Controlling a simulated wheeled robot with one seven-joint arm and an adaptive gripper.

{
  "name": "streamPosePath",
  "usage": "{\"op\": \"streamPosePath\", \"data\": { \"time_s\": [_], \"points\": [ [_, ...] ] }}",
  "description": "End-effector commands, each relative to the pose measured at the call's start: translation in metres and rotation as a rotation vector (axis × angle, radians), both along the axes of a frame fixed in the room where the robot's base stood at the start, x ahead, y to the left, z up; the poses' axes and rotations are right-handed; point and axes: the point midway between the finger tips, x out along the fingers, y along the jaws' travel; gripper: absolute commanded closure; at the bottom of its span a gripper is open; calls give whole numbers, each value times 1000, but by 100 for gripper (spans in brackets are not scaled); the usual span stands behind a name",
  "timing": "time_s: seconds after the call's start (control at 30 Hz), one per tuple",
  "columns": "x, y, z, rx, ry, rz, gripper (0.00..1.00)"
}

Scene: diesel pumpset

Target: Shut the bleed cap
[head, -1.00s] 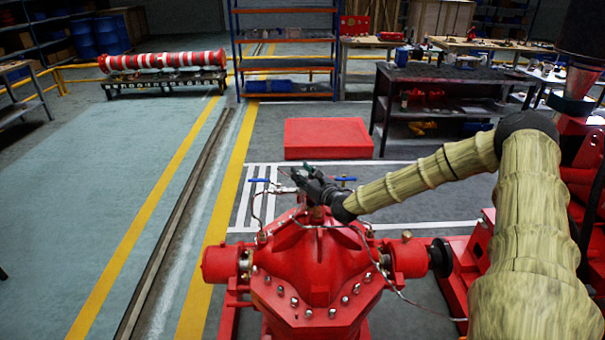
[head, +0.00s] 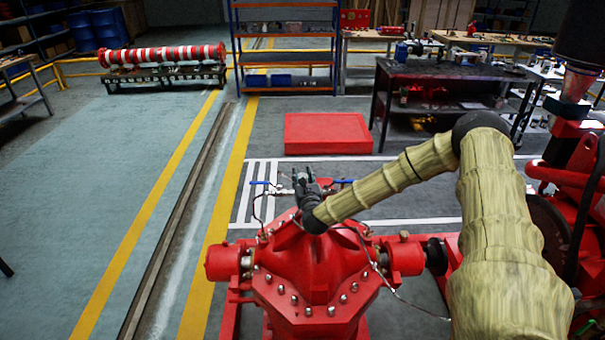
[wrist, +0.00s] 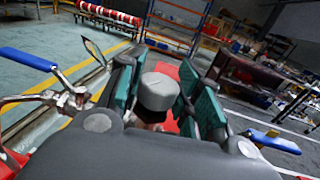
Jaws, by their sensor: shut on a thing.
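The bleed cap (wrist: 157,92) is a grey round knob with a flat top, seen between the teal finger pads in the wrist view. My gripper (wrist: 160,85) is shut on it, with a pad on either side. In the head view my gripper (head: 305,182) is above the top of the red pump casing (head: 315,265). The cap cannot be made out there, and its lower part is hidden in the wrist view.
Blue-handled valve levers stand close on both sides: the left lever (wrist: 28,60) and the right lever (wrist: 272,142). Thin pipes run beside the casing. A red block (head: 326,134) lies on the floor beyond. A dark workbench (head: 445,80) stands behind.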

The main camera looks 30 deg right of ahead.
Motion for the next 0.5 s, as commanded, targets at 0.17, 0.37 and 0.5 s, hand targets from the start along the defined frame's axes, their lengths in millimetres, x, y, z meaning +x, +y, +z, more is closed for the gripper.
{"op": "streamPosePath", "data": {
  "time_s": [0.17,0.37,0.5],
  "points": [
    [0,-2,4,0,-2,-52,90],
    [0,-2,4,-1,-3,-104,90],
    [0,-2,4,0,-3,-139,90]
  ]
}}
